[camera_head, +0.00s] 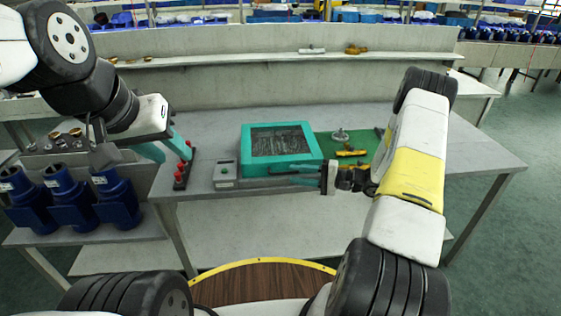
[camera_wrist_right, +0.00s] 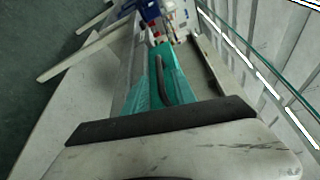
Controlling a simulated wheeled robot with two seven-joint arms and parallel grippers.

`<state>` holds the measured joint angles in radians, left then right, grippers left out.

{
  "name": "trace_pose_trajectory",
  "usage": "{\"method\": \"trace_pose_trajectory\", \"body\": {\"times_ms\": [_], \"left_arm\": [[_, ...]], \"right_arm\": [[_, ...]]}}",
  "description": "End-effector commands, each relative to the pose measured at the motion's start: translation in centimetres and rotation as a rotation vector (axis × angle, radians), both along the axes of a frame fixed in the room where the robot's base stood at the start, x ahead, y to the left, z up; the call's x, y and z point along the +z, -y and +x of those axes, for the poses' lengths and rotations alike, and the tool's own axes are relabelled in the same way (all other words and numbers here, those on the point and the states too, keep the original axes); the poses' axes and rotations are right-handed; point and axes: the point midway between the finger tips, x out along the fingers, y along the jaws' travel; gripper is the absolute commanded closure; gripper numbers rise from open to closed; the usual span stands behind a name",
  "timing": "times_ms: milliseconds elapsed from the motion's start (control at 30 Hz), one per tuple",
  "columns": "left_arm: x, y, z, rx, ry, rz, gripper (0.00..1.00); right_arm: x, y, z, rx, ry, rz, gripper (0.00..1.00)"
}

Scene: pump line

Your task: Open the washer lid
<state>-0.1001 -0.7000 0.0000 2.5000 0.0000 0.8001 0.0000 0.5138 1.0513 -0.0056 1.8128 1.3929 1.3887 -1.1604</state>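The washer (camera_head: 282,148) is a box on the table with a teal-framed lid and a dark window. Its lid lies flat and closed. My right gripper (camera_head: 297,174) is at the washer's front right edge, its teal fingers apart and pointing left. In the right wrist view a dark curved handle (camera_wrist_right: 162,80) lies along the middle, between teal surfaces. Whether the fingers touch it cannot be told. My left gripper (camera_head: 167,148) is open and empty, left of the washer, close to the red-knobbed rack.
A grey control box (camera_head: 225,175) stands at the washer's left. A black rack with red knobs (camera_head: 184,165) is further left. Blue pumps (camera_head: 72,198) stand on the lower left table. A green mat (camera_head: 368,142) with brass and metal parts lies right of the washer.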

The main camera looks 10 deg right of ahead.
Motion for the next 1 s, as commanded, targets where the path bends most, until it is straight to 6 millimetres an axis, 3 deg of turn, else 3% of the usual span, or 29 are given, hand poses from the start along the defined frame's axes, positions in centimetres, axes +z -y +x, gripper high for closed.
{"method": "trace_pose_trajectory", "body": {"times_ms": [233, 600, 633, 800, 1000], "left_arm": [[0.0, 0.0, 0.0, 0.0, 0.0, 0.0, 0.64], [0.0, 0.0, 0.0, 0.0, 0.0, 0.0, 0.64], [0.0, 0.0, 0.0, 0.0, 0.0, 0.0, 0.64], [0.0, 0.0, 0.0, 0.0, 0.0, 0.0, 0.64], [0.0, 0.0, 0.0, 0.0, 0.0, 0.0, 0.64]], "right_arm": [[-0.3, -3.3, 1.3, 0.002, 0.0, 0.0, 0.67], [-0.4, -4.0, 1.6, 0.0, -0.001, -0.002, 0.67], [-0.4, -4.0, 1.6, 0.0, -0.001, -0.002, 0.69], [-0.4, -4.0, 1.6, 0.0, -0.001, -0.002, 1.0], [-0.4, -4.0, 1.6, 0.0, -0.001, -0.002, 1.0]]}}
